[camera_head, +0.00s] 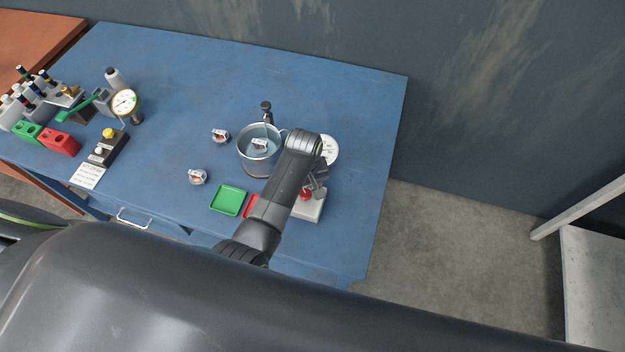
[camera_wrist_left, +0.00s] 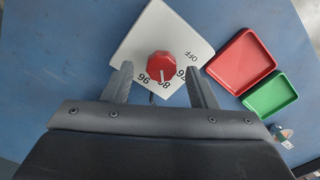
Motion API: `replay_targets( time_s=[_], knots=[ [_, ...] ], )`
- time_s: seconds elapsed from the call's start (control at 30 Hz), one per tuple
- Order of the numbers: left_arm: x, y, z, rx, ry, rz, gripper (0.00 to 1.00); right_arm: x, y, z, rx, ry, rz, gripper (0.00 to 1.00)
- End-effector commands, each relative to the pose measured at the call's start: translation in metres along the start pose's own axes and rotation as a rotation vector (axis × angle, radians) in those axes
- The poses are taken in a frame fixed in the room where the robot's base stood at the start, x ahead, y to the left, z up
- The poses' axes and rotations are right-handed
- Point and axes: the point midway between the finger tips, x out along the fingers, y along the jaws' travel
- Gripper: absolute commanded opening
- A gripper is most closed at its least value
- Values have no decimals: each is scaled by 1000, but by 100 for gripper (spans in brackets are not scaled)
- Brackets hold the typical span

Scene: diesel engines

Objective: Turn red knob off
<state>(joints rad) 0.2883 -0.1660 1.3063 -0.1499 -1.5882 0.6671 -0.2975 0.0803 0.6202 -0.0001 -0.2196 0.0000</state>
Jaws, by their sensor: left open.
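The red knob (camera_wrist_left: 160,66) sits on a white plate (camera_wrist_left: 150,30) marked OFF and with numbers. My right gripper is not in view.
A red tray (camera_wrist_left: 241,62) and a green tray (camera_wrist_left: 270,95) lie beside the plate. A dial instrument (camera_head: 126,102) stands at left. The blue table's (camera_head: 330,90) back right is clear.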

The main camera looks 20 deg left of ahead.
Motion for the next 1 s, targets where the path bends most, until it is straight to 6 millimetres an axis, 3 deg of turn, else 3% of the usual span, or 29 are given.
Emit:
replay_targets(
  time_s=[0.4,0.73,1.0],
  knots=[
    [9,-6,5,-2,0,0,52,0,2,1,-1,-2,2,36],
    [9,-6,4,-2,0,0,9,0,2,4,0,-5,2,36],
    [9,-6,4,-21,1,0,8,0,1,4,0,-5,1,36]
  ],
)
